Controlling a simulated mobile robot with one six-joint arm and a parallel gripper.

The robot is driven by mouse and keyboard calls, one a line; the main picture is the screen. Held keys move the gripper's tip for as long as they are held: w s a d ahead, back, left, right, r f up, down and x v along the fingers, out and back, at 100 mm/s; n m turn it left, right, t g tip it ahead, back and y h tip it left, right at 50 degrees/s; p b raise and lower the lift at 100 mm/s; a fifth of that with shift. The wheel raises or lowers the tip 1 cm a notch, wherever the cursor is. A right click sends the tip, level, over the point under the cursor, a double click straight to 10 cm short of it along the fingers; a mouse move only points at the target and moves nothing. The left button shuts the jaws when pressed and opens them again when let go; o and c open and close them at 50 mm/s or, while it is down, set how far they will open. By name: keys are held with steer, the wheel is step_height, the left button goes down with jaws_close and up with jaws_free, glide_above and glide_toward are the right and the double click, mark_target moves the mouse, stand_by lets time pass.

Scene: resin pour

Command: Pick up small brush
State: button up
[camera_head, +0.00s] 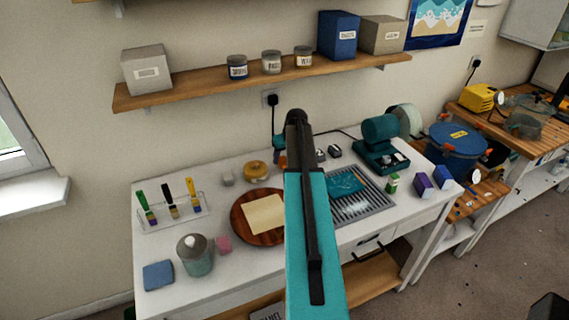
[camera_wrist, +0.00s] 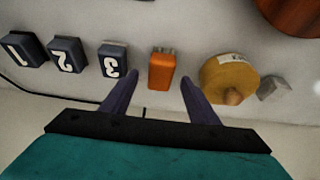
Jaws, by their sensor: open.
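In the wrist view a short orange block (camera_wrist: 161,72) with a grey, bristle-like end lies on the white table. It looks like a small brush, though I cannot be sure. My gripper (camera_wrist: 154,80) is open, its two dark fingers pointing toward the block, one on each side in the picture. Nothing is held between them, and the height gap is hard to judge. In the head view only an orange sliver (camera_head: 283,161) of the block shows beside my arm, which hides the gripper. Brushes with green, dark and yellow handles (camera_head: 192,192) stand in a clear rack at the left.
A yellow tape roll (camera_wrist: 228,78) and a grey cube (camera_wrist: 273,88) lie right of the block. Dark numbered blocks (camera_wrist: 113,61) lie left. A round wooden board (camera_head: 240,222) with paper and a ribbed metal tray (camera_head: 360,209) stand nearby. A shelf (camera_head: 200,90) runs above the table.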

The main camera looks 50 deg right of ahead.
mark_target(284, 160)
steer(key=shift+p+x, duration=0.9)
steer(key=shift+x, duration=0.9)
steer(key=shift+c, duration=0.5)
steer(key=c, duration=1)
